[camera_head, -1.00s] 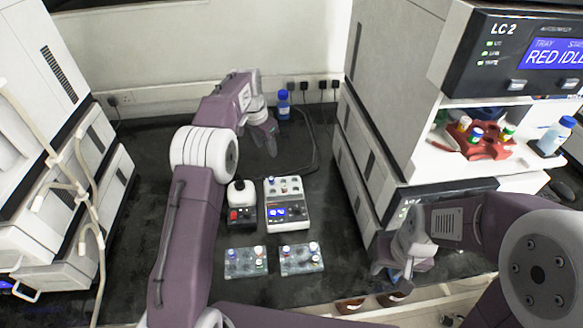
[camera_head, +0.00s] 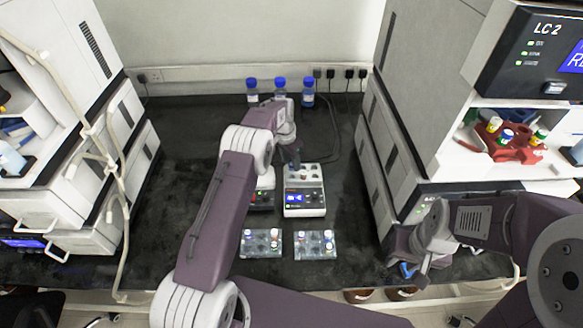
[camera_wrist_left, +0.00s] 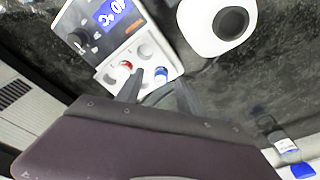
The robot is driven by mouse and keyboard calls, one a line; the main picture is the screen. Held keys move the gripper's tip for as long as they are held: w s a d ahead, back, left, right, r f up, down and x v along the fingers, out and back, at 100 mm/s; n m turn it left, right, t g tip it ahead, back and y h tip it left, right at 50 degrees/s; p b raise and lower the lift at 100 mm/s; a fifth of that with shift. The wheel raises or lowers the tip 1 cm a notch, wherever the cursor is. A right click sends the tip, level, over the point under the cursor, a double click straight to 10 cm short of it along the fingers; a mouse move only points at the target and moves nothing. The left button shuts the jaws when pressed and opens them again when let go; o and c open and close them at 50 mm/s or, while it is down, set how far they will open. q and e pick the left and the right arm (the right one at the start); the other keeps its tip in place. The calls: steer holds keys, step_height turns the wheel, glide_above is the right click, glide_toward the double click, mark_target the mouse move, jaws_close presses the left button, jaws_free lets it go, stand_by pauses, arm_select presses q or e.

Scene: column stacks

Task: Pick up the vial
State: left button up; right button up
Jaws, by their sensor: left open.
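The vials stand in the holes at the far end of a white device with a blue display (camera_head: 304,203); the left wrist view also shows this device (camera_wrist_left: 88,42). There, a blue-capped vial (camera_wrist_left: 161,74) and a red-capped vial (camera_wrist_left: 125,65) sit in neighbouring holes. My left gripper (camera_head: 296,164) is open over that end of the device, pointing down. In the wrist view its fingers reach toward the blue-capped vial, which shows between their tips; I cannot tell whether they touch. My right gripper (camera_head: 410,270) is at the right front; a blue bit shows at it, and its jaws are unclear.
Two clear racks (camera_head: 260,243) (camera_head: 316,245) with several capped vials lie at the front. A mixer with a round white top (camera_wrist_left: 216,26) stands beside the device, partly hidden by my left arm. Blue-capped bottles (camera_head: 280,88) stand at the back. Tall instruments flank the bench.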

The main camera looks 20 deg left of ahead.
arm_select(q)
steer(key=shift+w+f, duration=0.2)
steer(key=shift+f, duration=0.4)
steer(key=shift+r, duration=0.1)
jaws_close()
arm_select(e)
steer(key=shift+w, duration=0.1)
arm_select(q)
step_height(320, 180, up, 4)
steer(key=shift+d+r+b, duration=0.15)
steer(key=shift+r+b, duration=0.05)
steer(key=shift+b, duration=0.15)
steer(key=s+d+r, duration=0.3)
steer(key=d+r, duration=0.3)
steer(key=d, duration=0.5)
steer(key=shift+r+b, duration=0.3)
steer(key=shift+b, duration=0.05)
arm_select(e)
steer(key=shift+f, duration=0.7)
